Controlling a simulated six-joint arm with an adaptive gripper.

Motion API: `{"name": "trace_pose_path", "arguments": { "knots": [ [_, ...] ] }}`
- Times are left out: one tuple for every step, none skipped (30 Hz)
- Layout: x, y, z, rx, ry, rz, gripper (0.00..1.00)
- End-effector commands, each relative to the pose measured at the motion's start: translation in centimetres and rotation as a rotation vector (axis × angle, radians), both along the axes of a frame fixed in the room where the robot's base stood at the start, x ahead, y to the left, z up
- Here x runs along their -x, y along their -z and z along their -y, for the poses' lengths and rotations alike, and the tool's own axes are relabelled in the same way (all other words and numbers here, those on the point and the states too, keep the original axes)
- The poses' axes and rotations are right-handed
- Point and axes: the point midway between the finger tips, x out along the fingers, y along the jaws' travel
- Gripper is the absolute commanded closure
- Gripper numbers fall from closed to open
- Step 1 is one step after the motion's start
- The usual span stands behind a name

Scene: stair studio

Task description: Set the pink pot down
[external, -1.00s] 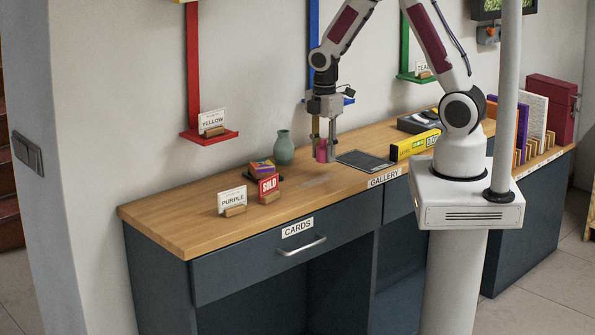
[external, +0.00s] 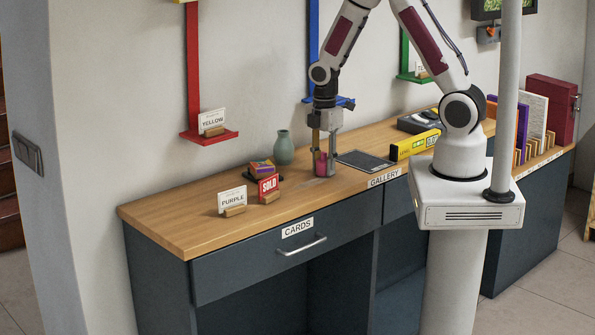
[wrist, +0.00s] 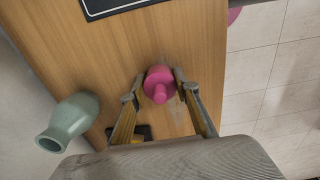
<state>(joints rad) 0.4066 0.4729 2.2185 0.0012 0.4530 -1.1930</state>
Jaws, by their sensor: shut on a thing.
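The pink pot (external: 321,166) is a small, deep pink piece low over the wooden counter, close to its front edge. In the wrist view the pot (wrist: 158,80) shows from above with a narrow knob, between the two fingertips. My gripper (external: 324,157) points straight down and is shut on the pot, with one finger on each side. In the wrist view my gripper (wrist: 158,88) has its tips at the pot's sides. The pot's base is at or just above the wood; I cannot tell if it touches.
A dark mat (external: 365,161) lies right of the pot. A green vase (external: 284,148) stands behind left. A SOLD sign (external: 268,188), a PURPLE card (external: 232,201) and a small colourful block (external: 262,166) are left. A yellow box (external: 414,145) is right. Bare wood lies in front-left.

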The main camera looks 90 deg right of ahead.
Motion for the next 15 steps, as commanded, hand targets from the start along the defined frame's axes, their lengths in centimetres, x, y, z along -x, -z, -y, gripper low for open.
{"name": "trace_pose_path", "arguments": {
  "knots": [
    [-0.02,-0.02,0.01,0.001,0.000,0.001,0.99],
    [-0.02,-0.02,0.01,0.001,0.000,0.001,0.99],
    [-0.03,-0.03,0.01,0.001,0.000,0.001,0.99],
    [-0.03,-0.03,0.01,0.001,0.000,0.001,0.99],
    [-0.03,-0.04,0.01,0.001,0.000,0.001,0.99],
    [-0.03,-0.04,0.01,0.001,0.000,0.001,0.99],
    [-0.03,-0.01,0.01,0.001,0.000,0.001,0.99],
    [-0.02,0.03,0.01,0.001,0.000,0.001,0.99],
    [-0.02,0.10,0.01,0.001,0.000,0.001,0.99],
    [-0.03,0.16,0.01,0.001,0.000,0.001,0.99],
    [-0.03,0.22,0.01,0.001,0.000,0.001,0.99],
    [-0.03,0.29,0.02,0.001,0.000,0.001,0.99],
    [-0.03,0.26,0.01,0.001,0.000,0.001,0.62],
    [-0.03,0.26,0.01,0.001,0.000,0.001,0.54],
    [-0.03,0.26,0.01,0.001,0.000,0.001,0.53]
  ]
}}
